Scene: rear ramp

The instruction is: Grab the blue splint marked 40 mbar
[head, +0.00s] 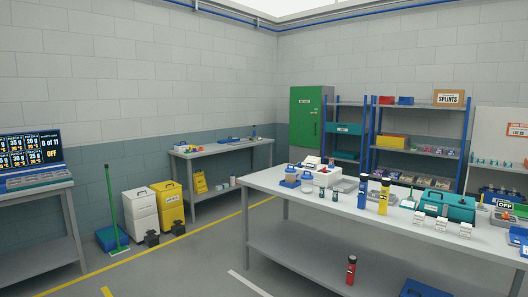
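A blue upright cylinder (362,193) with a dark top stands on the long grey table (285,190) in the head view. It may be the blue splint, but its marking is too small to read. A similar yellow cylinder (384,198) stands close to its right. A similar red cylinder (351,270) stands on the table's lower shelf. A cardboard box marked SPLINTS (449,97) sits on top of the rear shelving. My gripper is not in view.
White containers and small blue items stand left of the blue cylinder; a teal case (462,209) and small white label stands are to its right. Blue-framed shelving (371,140) and a green cabinet (305,117) stand behind. Grey floor (195,265) is open left of the table.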

